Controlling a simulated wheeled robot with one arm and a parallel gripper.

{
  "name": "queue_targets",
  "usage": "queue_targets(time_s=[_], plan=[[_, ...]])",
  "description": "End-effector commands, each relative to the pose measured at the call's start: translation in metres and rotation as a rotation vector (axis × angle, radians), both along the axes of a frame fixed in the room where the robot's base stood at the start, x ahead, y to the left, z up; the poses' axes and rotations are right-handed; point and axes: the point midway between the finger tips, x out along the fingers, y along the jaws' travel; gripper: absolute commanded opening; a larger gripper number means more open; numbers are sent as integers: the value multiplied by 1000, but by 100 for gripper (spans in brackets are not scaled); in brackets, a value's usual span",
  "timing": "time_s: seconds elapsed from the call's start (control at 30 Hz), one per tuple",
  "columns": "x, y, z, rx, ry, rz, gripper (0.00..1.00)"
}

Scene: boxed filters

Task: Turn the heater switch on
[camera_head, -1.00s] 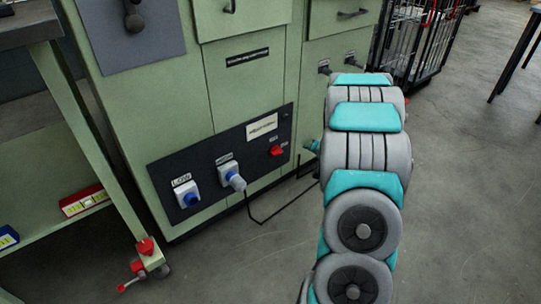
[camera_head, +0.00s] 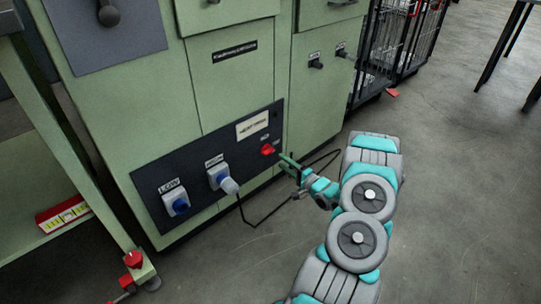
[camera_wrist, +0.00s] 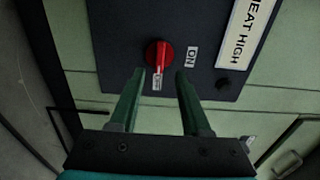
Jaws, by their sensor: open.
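The red heater switch (camera_head: 267,150) is a rotary knob at the right end of the dark panel (camera_head: 151,187) low on the green cabinet. In the wrist view the red knob (camera_wrist: 158,54) shows between and just beyond my fingertips, with an "ON" label (camera_wrist: 191,57) to its right and another small label at its lower end. My gripper (camera_head: 286,162) is open with green fingers, close to the knob and to its right in the head view. In the wrist view my gripper (camera_wrist: 160,78) is empty, with the fingers on either side of the knob's line. I cannot tell whether they touch it.
Two sockets sit left on the panel: a blue one (camera_head: 176,203) marked LOW and one with a plug (camera_head: 228,185) whose black cable (camera_head: 250,222) trails on the floor. A green bench (camera_head: 85,180) stands left.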

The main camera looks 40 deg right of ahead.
Motion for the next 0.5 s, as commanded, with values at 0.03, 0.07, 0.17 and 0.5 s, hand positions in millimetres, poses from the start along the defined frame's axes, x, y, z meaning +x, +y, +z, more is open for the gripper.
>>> queue_targets(time_s=[0.03,0.07,0.17,0.5], plan=[[8,2,0,-2,0,4,48],[13,3,0,-3,0,4,48],[29,3,0,-5,1,4,48],[64,6,0,-3,2,1,48]])
